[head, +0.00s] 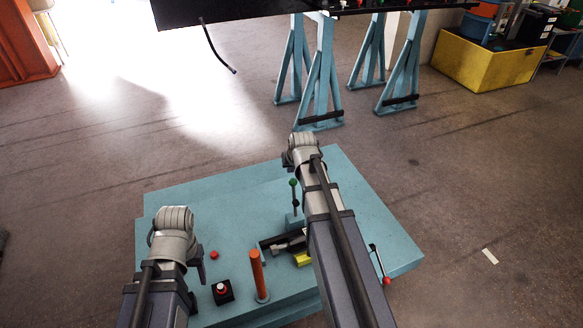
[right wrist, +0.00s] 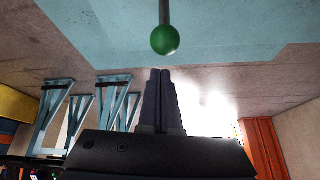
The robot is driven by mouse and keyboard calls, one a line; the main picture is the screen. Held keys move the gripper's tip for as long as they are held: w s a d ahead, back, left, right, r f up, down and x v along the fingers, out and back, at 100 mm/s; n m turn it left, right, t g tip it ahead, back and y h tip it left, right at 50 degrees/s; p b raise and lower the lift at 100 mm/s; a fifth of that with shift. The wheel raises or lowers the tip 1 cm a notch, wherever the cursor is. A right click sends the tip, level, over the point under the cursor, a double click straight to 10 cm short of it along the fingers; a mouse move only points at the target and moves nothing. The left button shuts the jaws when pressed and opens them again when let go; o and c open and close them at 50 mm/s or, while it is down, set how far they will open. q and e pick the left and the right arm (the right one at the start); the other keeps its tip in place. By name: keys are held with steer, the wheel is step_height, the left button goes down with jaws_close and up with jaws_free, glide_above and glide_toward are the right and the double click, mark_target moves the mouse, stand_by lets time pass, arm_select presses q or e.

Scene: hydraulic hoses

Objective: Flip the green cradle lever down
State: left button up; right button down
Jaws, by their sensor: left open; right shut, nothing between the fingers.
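The green cradle lever is a thin dark rod topped by a green ball knob (head: 293,182). It stands upright on a small block on the blue bench (head: 345,178), just left of my right arm. In the right wrist view, the green knob (right wrist: 165,40) is a short way off the tips of my right gripper (right wrist: 160,72), with a visible gap. That gripper is shut and empty; in the head view I cannot make it out clearly beside the arm. My left gripper (head: 199,266) is open at the bench's left side, partly hidden by its wrist, away from the lever.
An orange post (head: 258,277), a black box with a red button (head: 222,292), a red knob (head: 214,255) and a yellow block (head: 303,259) are on the bench. A red-tipped lever (head: 380,264) is at its right. Another table on blue trestles (head: 318,85) stands beyond.

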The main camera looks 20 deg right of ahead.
arm_select(q)
steer(key=shift+f, duration=0.1)
arm_select(e)
steer(key=shift+s+a, duration=0.15)
steer(key=shift+s, duration=0.35)
steer(key=shift+s+a, duration=0.15)
steer(key=shift+s, duration=0.35)
arm_select(q)
steer(key=shift+s+f, duration=0.15)
arm_select(e)
steer(key=shift+s+f, duration=0.1)
steer(key=shift+s+b, duration=0.3)
steer(key=shift+s, duration=0.05)
arm_select(q)
steer(key=shift+s+f, duration=0.15)
steer(key=shift+s, duration=0.2)
